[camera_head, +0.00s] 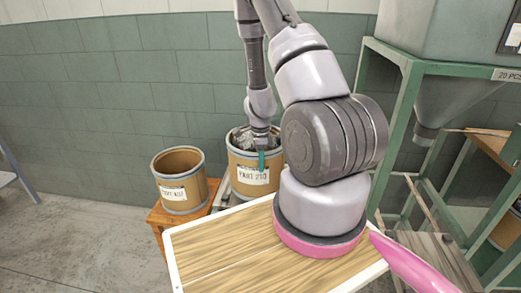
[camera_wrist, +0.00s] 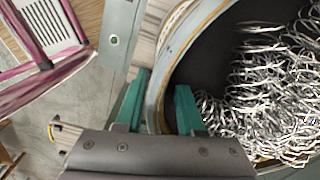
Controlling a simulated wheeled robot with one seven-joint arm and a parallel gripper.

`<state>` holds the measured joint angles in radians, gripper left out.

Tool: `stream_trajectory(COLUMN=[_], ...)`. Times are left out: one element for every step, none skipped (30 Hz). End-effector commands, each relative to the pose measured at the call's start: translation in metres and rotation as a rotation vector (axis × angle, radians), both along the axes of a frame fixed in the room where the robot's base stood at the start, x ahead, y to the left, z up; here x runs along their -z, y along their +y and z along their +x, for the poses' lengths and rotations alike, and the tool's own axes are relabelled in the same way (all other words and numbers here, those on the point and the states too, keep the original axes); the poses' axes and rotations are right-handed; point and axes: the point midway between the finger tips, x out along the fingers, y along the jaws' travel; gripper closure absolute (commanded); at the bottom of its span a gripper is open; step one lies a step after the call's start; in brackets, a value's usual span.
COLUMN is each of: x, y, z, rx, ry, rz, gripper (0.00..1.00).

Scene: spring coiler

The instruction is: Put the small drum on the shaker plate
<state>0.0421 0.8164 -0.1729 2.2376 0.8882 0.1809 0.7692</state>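A small tan drum with grey rims and a "PART 210" label (camera_head: 250,178) stands beyond my table top, filled with silvery coils (camera_wrist: 275,90). My gripper (camera_head: 262,160) is at its near rim, pointing down. In the wrist view the drum's rim (camera_wrist: 156,92) runs between the two teal fingers (camera_wrist: 160,98), one outside the wall and one inside. A dark gap shows between the rim and the inside finger, so the gripper looks open. An empty tan drum (camera_head: 181,190) with a label stands to the left. I cannot make out the shaker plate; the filled drum's base is partly hidden.
The empty drum is on a wooden stand (camera_head: 160,219). A green steel frame (camera_head: 407,90) with a grey hopper (camera_head: 445,101) rises at the right. Open floor (camera_head: 75,235) lies at the left.

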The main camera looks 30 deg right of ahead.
Motion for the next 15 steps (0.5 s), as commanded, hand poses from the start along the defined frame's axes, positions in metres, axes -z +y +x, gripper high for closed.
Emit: stream_trajectory(x=[-0.012,-0.019,-0.028,-0.034,-0.041,-0.049,-0.055,-0.06,-0.067,-0.071,-0.075,-0.079,-0.082,-0.085,-0.087], y=[0.001,0.001,0.001,0.001,0.001,0.001,0.001,0.001,0.001,0.001,0.001,0.001,0.001,0.0,0.0], z=[0.002,0.001,0.001,0.001,0.001,0.001,0.001,0.001,0.001,0.001,0.001,0.001,0.0,0.0,0.0], rx=[-0.006,-0.005,-0.006,-0.003,-0.005,-0.005,-0.004,-0.004,-0.003,-0.004,-0.003,-0.002,-0.002,-0.001,-0.001], ry=[-0.004,-0.004,-0.004,-0.004,-0.005,-0.004,-0.005,-0.005,-0.003,-0.004,-0.003,-0.003,-0.002,-0.001,-0.001], rz=[-0.003,-0.004,-0.004,-0.001,-0.002,-0.003,-0.002,-0.002,-0.001,-0.001,-0.001,-0.001,-0.001,0.0,0.0], gripper=[0.63,0.63,0.63,0.63,0.63,0.63,0.63,0.63,0.63,0.63,0.63,0.63,0.63,0.63,0.63])
